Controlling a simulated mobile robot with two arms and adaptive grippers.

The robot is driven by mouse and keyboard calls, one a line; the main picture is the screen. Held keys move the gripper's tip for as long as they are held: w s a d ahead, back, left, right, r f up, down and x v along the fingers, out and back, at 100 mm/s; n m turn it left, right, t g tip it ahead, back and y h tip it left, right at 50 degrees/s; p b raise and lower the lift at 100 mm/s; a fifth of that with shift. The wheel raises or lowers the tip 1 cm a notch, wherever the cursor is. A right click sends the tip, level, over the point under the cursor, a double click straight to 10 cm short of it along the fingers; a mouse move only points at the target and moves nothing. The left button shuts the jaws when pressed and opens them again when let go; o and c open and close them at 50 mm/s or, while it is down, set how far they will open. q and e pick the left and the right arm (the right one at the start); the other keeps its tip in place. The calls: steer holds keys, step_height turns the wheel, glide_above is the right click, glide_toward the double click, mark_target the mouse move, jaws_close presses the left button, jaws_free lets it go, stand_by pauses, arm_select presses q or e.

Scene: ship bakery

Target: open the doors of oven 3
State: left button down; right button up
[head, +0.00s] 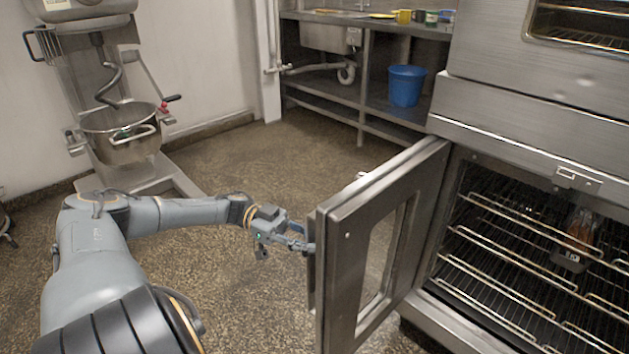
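The lower oven (480,316) stands at the right with its steel, windowed door (338,262) swung wide open toward me. Wire racks (497,247) show inside, with a dark tin (570,258) holding something brown on one of them. My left gripper (303,240) is at the free edge of the open door, by its outer side. The door hides its fingertips, so I cannot tell whether they are shut on a handle. My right gripper is not in view. No oven number is readable.
A second oven (500,50) sits above. A mixer with a steel bowl (120,148) stands at the left. A steel sink bench (350,105) with a blue bucket (406,86) on its shelf is at the back. The speckled floor between is clear.

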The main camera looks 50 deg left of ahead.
arm_select(q)
steer(key=shift+f, duration=0.1)
steer(key=c, duration=1.1)
jaws_free()
steer(key=shift+c, duration=0.2)
steer(key=v, duration=1.2)
steer(key=shift+s, duration=0.15)
